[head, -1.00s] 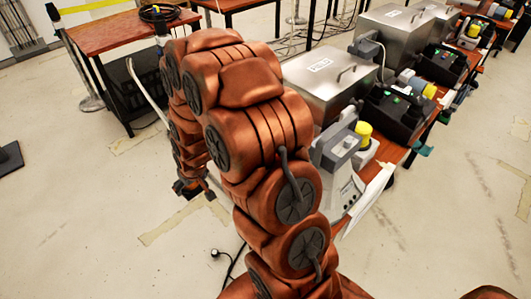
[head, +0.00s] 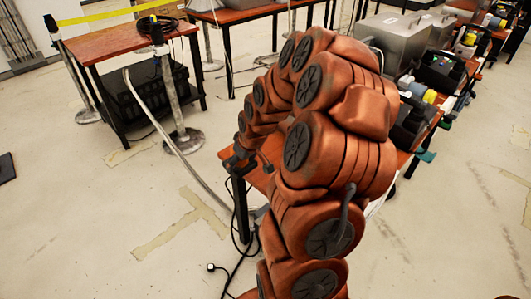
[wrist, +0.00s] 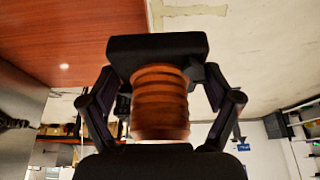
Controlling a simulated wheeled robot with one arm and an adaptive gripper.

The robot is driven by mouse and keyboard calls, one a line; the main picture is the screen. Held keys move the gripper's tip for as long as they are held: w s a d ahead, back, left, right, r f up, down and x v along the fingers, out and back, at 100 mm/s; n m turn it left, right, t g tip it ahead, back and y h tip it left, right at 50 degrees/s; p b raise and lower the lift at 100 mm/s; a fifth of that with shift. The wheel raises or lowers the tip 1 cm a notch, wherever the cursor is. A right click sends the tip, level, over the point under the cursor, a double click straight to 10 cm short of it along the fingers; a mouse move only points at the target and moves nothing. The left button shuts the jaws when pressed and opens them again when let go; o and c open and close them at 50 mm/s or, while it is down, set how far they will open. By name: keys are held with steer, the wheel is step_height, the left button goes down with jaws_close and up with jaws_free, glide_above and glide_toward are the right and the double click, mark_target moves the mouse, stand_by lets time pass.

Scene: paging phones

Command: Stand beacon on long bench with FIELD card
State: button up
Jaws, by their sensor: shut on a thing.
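My gripper (wrist: 160,82) is shut on the beacon (wrist: 160,108), which has an amber ribbed body and a black base, in the wrist view. That view is upside down, so the beacon's base points to the floor. In the head view my gripper (head: 238,160) is over the near left end of the long bench (head: 259,181), where the beacon is too small to make out. Whether the base touches the bench cannot be told. My arm hides much of this bench. No FIELD card can be read.
Metal cases (head: 392,42) and black units (head: 438,68) stand farther along the bench. A smaller table (head: 115,43) with a cable coil stands at the back left beside a post (head: 178,95). Cables run down by the bench leg (head: 241,212). The floor at left is mostly clear.

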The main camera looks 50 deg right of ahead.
steer(key=p, duration=0.2)
glide_above(266, 157)
steer(key=a, duration=0.2)
steer(key=shift+d+f, duration=0.2)
steer(key=shift+f, duration=0.2)
steer(key=shift+d+f, duration=0.2)
steer(key=shift+d, duration=0.55)
steer(key=shift+d+f, duration=0.15)
steer(key=shift+w+f+p, duration=0.1)
steer(key=shift+f+p, duration=0.35)
steer(key=shift+f, duration=1.2)
steer(key=shift+f, duration=0.15)
steer(key=o, duration=1.3)
steer(key=shift+r, duration=0.2)
